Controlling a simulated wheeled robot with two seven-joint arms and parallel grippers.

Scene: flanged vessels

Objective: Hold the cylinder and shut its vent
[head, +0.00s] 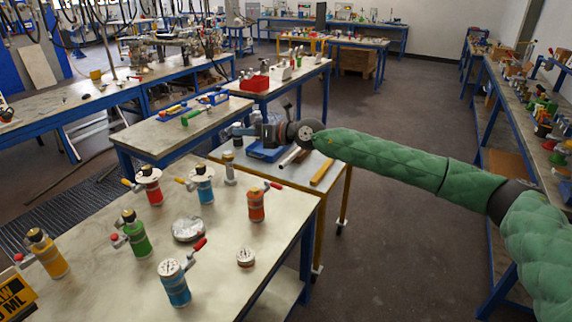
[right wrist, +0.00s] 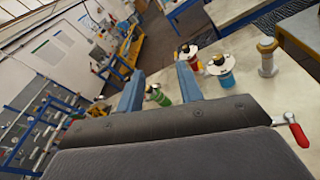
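Several flanged cylinders stand upright on the front table in the head view: red (head: 153,189), back blue (head: 203,187), orange (head: 256,206), green (head: 136,238), yellow (head: 50,258) and front blue (head: 175,288). Each has a side lever with a coloured grip. Which one the task means I cannot tell. My right gripper (head: 234,130) reaches in from the right, behind these cylinders, empty and touching none. In the right wrist view its blue fingers (right wrist: 158,92) are apart, with the green cylinder (right wrist: 158,96) visible beyond. A red lever grip (right wrist: 298,134) shows at lower right. My left gripper is out of view.
A silver round lid (head: 187,229), a small gauge (head: 246,257) and a grey fitting (head: 229,168) stand among the cylinders. A yellow-legged cart with a blue tray (head: 268,152) and tools is below my right forearm. Floor at right is clear.

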